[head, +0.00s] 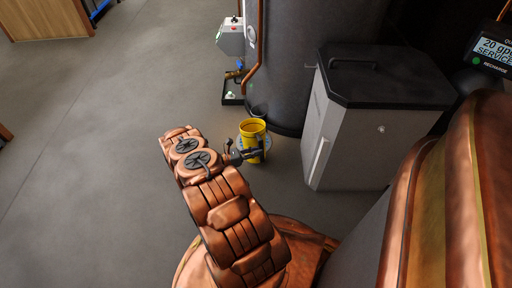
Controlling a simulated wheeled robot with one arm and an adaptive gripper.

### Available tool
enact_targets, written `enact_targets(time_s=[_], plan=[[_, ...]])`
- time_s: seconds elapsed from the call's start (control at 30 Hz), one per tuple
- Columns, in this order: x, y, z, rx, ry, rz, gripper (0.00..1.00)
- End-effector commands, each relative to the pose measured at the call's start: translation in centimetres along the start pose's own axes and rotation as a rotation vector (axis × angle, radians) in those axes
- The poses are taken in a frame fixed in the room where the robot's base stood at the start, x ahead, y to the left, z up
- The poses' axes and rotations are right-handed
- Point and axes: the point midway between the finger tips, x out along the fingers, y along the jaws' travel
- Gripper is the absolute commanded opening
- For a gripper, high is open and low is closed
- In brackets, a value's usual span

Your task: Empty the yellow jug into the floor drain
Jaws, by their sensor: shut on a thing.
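The yellow jug (254,128) is upright near the picture's middle, with its open top facing up. What is inside it cannot be made out. My gripper (244,153) is at the jug's near left side, shut on the jug, with the dark fingers at its handle side. A round, pale bluish rim (267,142), possibly the floor drain, shows behind and around the jug's lower part. The jug hides most of it. Whether the jug touches the floor or is held above it cannot be told.
A large dark grey tank (290,60) stands just behind the jug. A grey bin with a black lid (345,125) stands to the right. A small black tray (233,93) with a valve lies behind the jug. Open floor (110,110) spreads to the left.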

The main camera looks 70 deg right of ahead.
Motion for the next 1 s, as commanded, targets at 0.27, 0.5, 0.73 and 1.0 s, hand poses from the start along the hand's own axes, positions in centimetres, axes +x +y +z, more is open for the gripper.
enact_targets(time_s=[0.27, 0.5, 0.73, 1.0], plan=[[0.0, 0.3, -0.5, 0.071, 0.000, 0.001, 0.00], [-0.1, 0.7, -1.2, 0.103, 0.000, 0.001, 0.00], [0.0, 1.6, -2.8, 0.223, 0.000, 0.000, 0.00], [0.0, 1.6, -2.6, 0.232, 0.000, 0.000, 0.00]])
